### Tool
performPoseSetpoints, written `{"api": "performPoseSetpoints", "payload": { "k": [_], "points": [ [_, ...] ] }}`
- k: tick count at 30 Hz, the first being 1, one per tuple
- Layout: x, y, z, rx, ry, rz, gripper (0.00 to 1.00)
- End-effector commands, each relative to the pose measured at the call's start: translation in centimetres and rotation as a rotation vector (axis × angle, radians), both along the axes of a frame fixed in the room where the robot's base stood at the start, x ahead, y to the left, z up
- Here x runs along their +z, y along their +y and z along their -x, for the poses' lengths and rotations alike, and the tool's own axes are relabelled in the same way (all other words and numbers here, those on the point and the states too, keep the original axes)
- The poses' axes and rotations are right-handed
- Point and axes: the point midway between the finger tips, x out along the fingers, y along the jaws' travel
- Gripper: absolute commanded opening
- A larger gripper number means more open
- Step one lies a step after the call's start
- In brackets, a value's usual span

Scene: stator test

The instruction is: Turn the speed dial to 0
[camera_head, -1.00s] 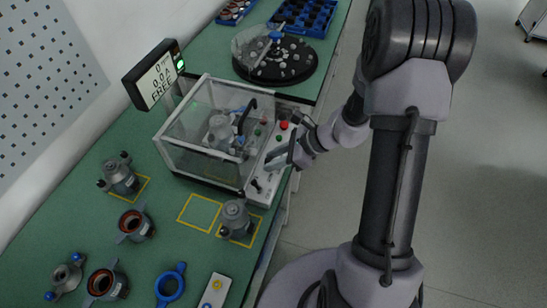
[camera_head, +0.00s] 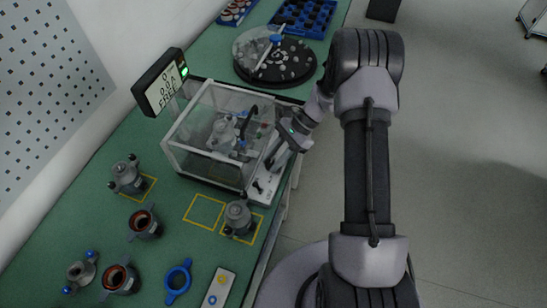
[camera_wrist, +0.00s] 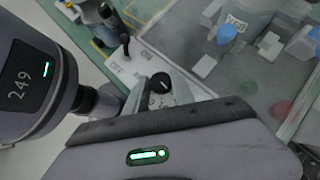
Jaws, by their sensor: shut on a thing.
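The speed dial (camera_wrist: 160,84) is a small round black knob with a white mark, in the middle of the wrist view. My gripper (camera_wrist: 161,92) has its two grey fingers on either side of the knob and is shut on it. In the head view my gripper (camera_head: 273,164) reaches down to the light control panel (camera_head: 268,184) beside the clear test box, and the arm and gripper hide the dial there. The dial's scale is too small and too covered to read. The display (camera_head: 162,82) shows 0, 0.0 A and FREE.
The clear-walled test box (camera_head: 204,180) stands right against the panel, with a stator inside. A toggle switch (camera_wrist: 125,44) rises from the panel near an OFF label. A grey motor part (camera_head: 238,217) stands on a yellow-marked square in front. Several other parts lie on the green table.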

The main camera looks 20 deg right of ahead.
Motion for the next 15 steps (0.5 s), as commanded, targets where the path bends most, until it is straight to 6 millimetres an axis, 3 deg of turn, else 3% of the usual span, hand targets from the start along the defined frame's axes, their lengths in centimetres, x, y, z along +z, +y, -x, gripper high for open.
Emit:
{"api": "performPoseSetpoints", "payload": {
  "k": [15],
  "points": [
    [0.01,0.05,-0.09,0.085,-0.001,0.0,0.0]
  ]
}}
